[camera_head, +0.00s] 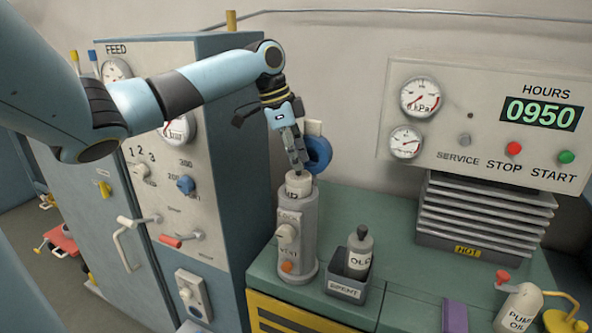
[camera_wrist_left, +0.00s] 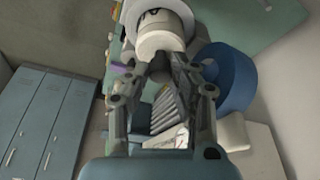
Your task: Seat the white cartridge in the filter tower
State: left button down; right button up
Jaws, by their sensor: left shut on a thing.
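The grey filter tower (camera_head: 297,223) stands upright on the green bench top, with a white knob and an orange knob on its front. The white cartridge (camera_head: 298,184) is at the tower's top opening, its upper part showing above the rim. My left gripper (camera_head: 299,168) comes down from above and is shut on the cartridge. In the left wrist view the cartridge (camera_wrist_left: 161,36) sits between the fingertips, in front of the tower's pale round rim (camera_wrist_left: 128,14). How deep the cartridge sits is hidden. My right gripper is not in view.
A SPENT bin (camera_head: 346,291) holding an OLD cartridge (camera_head: 359,251) stands right of the tower. A blue ring (camera_head: 318,154) is close behind the gripper. The tall FEED cabinet (camera_head: 232,130) is at the left. The finned HOT block (camera_head: 485,215) is at the right.

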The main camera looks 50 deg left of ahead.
aim_at(296, 175)
pick_arm(q)
notch_tip(296, 175, down, 4)
jog(key=shift+f+p, duration=0.1)
jog(key=shift+p, duration=0.3)
jog(key=shift+f, duration=0.15)
jog(key=c, duration=1.1)
grip_release()
jog(key=shift+f, duration=0.1)
